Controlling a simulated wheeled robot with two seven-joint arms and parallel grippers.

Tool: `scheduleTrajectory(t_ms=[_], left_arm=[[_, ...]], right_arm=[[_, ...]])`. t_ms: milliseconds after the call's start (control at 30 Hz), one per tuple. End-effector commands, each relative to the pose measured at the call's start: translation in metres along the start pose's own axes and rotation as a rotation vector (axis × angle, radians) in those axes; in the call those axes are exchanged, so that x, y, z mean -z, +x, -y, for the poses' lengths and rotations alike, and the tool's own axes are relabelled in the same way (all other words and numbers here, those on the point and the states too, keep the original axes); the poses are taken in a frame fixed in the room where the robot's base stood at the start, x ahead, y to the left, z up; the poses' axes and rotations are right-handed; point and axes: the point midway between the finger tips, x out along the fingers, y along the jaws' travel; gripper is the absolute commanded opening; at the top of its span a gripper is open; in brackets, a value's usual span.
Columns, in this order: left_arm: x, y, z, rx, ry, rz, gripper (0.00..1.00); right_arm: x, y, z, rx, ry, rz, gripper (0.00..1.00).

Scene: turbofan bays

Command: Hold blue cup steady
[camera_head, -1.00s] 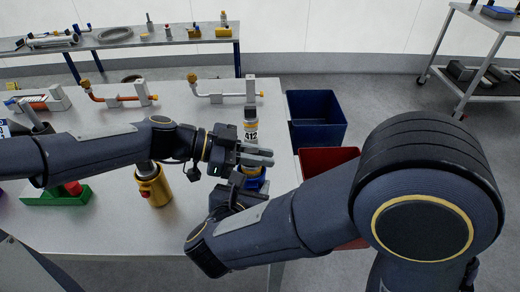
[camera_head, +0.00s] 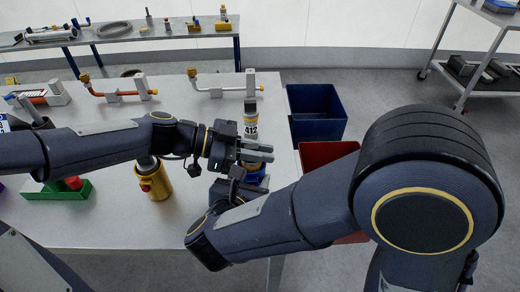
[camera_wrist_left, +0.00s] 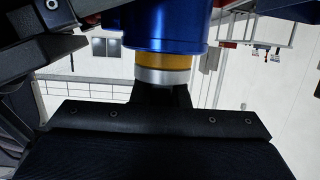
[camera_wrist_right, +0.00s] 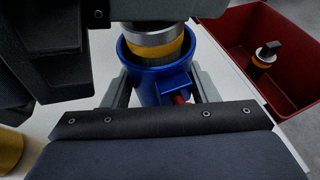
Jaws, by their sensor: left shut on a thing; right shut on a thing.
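The blue cup (camera_head: 256,179) is at the table's right edge, mostly hidden behind my grippers in the head view. The right wrist view shows the cup (camera_wrist_right: 160,88) between the fingers of my right gripper (camera_head: 243,187), which is shut on it; a red knob (camera_wrist_right: 180,98) is on its side. A canister marked 412 (camera_head: 251,124) stands upright above the cup. My left gripper (camera_head: 262,150) is shut on this canister. The canister's silver and yellow lower end (camera_wrist_right: 155,42) sits inside the cup's rim. The left wrist view also shows the blue cup (camera_wrist_left: 165,25).
A blue bin (camera_head: 317,128) and a red bin (camera_head: 325,153) are to the right. The red bin holds a dark, yellow-banded piece (camera_wrist_right: 266,54). A yellow canister (camera_head: 155,183) and a green tray (camera_head: 45,192) are on the table (camera_head: 110,225). Pipe fittings (camera_head: 220,87) line its back.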

Motion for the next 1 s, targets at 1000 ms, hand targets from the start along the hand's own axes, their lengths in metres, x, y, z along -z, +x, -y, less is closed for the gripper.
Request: scheduleTrajectory(t_ms=[1000], left_arm=[[-0.012,0.004,0.0,0.0,-0.001,0.0,0.0]], right_arm=[[0.0,0.0,0.0,0.0,0.001,0.001,0.24]])
